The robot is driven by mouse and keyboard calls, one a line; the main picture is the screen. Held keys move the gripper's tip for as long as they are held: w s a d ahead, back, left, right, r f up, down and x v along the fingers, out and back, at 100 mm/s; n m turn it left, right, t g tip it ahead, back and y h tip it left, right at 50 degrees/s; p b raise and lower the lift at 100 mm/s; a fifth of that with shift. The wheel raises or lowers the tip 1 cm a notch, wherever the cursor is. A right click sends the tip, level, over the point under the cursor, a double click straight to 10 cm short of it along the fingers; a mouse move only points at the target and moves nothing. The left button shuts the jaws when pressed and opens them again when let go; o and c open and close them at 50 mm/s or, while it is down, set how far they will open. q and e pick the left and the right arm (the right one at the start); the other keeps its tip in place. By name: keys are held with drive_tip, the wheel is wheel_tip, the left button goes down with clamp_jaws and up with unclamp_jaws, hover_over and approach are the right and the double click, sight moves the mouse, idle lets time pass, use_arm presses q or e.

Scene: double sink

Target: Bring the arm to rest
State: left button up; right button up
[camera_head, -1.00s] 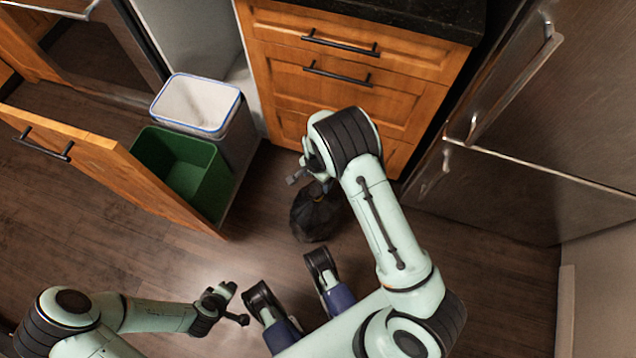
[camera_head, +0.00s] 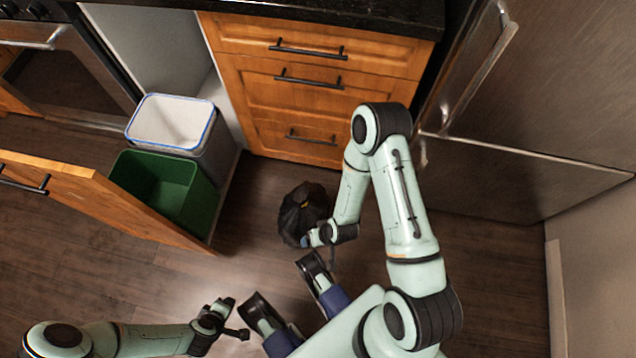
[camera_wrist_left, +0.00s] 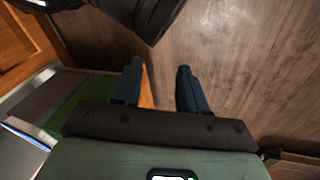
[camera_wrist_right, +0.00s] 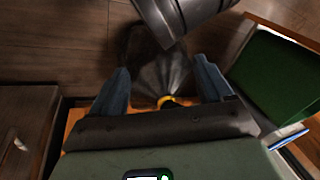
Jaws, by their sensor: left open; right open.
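My right arm comes in from the right in the head view and is folded at the elbow. Its gripper (camera_head: 318,248) is low, close beside a black bag (camera_head: 300,212) on the floor. In the right wrist view the fingers are apart, and the dark bag with a yellow tie (camera_wrist_right: 167,102) shows beyond them; nothing is gripped. My left arm lies at the lower left of the head view. Its gripper (camera_head: 235,318) is open and empty above bare floor; its spread fingers also show in the left wrist view (camera_wrist_left: 160,88).
A pulled-out wooden drawer front (camera_head: 95,195) stands at left, with a green bin (camera_head: 190,205) and a white-lined bin (camera_head: 170,122) behind it. Drawers (camera_head: 300,100) stand at the back, a fridge (camera_head: 540,110) at right. The floor between is mostly clear.

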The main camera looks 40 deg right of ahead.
use_arm(q)
drive_tip(key=s+d+r+g+p, duration=0.1)
drive_tip(key=s+r+p, duration=0.2)
drive_tip(key=r+p, duration=0.3)
drive_tip(key=s+d+r+g+h+p, duration=0.1)
drive_tip(key=s+d+r+p, duration=0.1)
drive_tip(key=r+p, duration=0.5)
drive_tip(key=s+d+r+g+p, duration=0.1)
drive_tip(key=s+r+g+p, duration=0.1)
drive_tip(key=s+r+p, duration=0.2)
wheel_tip(320, 180, up, 3)
drive_tip(key=p, duration=0.3)
drive_tip(key=shift+d+m, duration=0.35)
drive_tip(key=shift+m, duration=0.05)
use_arm(e)
drive_tip(key=s+a+r+g, duration=0.1)
drive_tip(key=s+r, duration=0.2)
drive_tip(key=r, duration=0.3)
drive_tip(key=s+a+r+g+y, duration=0.1)
drive_tip(key=s+a+r, duration=0.1)
drive_tip(key=r, duration=0.5)
drive_tip(key=s+a+r+g, duration=0.1)
drive_tip(key=s+r+g, duration=0.1)
drive_tip(key=s+r, duration=0.2)
wheel_tip(320, 180, up, 3)
drive_tip(key=shift+a+r+n, duration=0.1)
drive_tip(key=shift+a+n, duration=0.2)
drive_tip(key=shift+n, duration=0.1)
